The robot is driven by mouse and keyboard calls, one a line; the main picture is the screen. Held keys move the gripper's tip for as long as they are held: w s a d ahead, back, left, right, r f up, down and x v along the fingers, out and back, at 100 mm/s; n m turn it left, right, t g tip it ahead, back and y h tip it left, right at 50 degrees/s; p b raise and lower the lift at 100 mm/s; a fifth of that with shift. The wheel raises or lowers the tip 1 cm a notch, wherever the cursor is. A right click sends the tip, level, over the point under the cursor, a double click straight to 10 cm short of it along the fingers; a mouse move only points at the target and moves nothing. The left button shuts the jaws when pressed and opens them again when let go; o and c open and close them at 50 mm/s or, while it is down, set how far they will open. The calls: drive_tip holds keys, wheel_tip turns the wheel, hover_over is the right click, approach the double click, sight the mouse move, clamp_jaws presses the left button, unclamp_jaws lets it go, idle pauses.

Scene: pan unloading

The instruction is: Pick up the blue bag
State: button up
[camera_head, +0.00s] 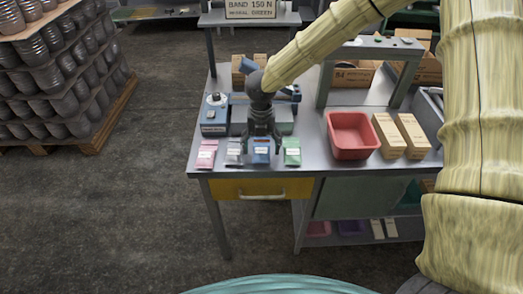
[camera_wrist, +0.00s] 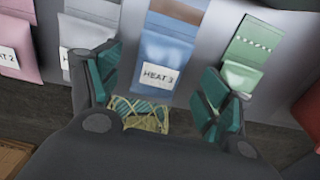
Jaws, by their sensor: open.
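The blue bag (camera_head: 261,157) lies near the front edge of the grey workbench, between a grey bag (camera_head: 233,155) and a green bag (camera_head: 292,153). In the wrist view the blue bag (camera_wrist: 176,38) has a white label reading "HEAT 3". My gripper (camera_head: 263,146) points down over the blue bag and partly covers it in the head view. In the wrist view my gripper (camera_wrist: 162,80) is open, its teal-padded fingers spread to either side of the blue bag's labelled end. Nothing is held. I cannot tell the exact height of the fingertips above the bag.
A pink bag (camera_head: 206,155) lies at the left of the row. A red bin (camera_head: 352,136) and two cardboard boxes (camera_head: 388,137) stand to the right. A blue device (camera_head: 214,115) stands behind the bags. A yellow drawer (camera_head: 262,189) is below the bench edge.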

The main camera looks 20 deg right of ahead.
drive_tip(key=shift+f, duration=1)
drive_tip(key=shift+c, duration=0.4)
drive_tip(key=c, duration=1.1)
